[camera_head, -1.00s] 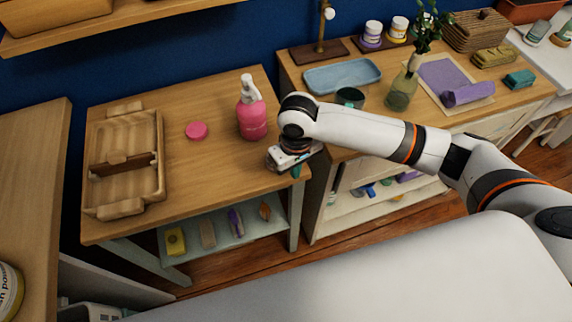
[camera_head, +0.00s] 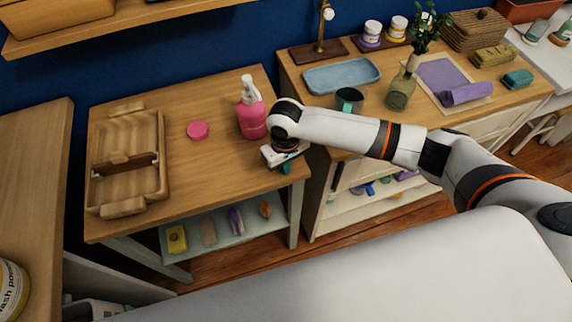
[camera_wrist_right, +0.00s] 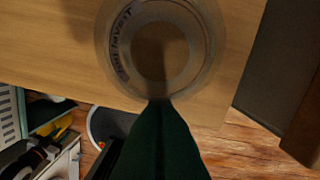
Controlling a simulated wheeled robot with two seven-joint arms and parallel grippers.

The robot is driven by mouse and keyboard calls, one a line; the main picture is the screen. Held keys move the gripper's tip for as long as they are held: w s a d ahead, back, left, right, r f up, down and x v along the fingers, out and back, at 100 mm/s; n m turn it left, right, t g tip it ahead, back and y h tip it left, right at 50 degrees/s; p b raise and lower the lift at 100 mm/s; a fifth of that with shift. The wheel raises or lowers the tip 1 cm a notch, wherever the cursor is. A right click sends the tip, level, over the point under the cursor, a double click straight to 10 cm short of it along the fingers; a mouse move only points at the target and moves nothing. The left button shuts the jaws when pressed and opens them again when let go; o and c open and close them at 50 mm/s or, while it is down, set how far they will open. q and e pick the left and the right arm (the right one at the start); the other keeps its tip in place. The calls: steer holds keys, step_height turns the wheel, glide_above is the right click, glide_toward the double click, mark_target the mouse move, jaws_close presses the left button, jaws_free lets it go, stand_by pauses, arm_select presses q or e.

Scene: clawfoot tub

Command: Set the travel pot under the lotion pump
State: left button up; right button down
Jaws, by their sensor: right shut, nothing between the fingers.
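The pink lotion pump bottle (camera_head: 252,120) with a white pump head stands upright near the back right of the wooden table. In the right wrist view a clear round pot (camera_wrist_right: 211,48) with a "Travel pot" label shows from above on the wood, near the table edge. In the head view I cannot make it out; my right gripper and arm may hide it. My right gripper (camera_head: 287,168) is at the table's right front corner. Its dark green fingers are closed and empty; in the wrist view their tips (camera_wrist_right: 160,100) overlap the pot's near rim. Whether they touch it I cannot tell. My left gripper is not in view.
A pink disc (camera_head: 197,130) lies left of the bottle. A wooden tray (camera_head: 100,188) fills the table's left side. The table's middle front is clear. A second counter at right holds a blue tray (camera_head: 342,75), a dark cup (camera_head: 349,99) and a glass vase (camera_head: 400,92).

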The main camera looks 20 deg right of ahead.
steer(key=w, duration=0.2)
steer(key=w+a, duration=0.1)
steer(key=w, duration=0.3)
steer(key=shift+a, duration=0.35)
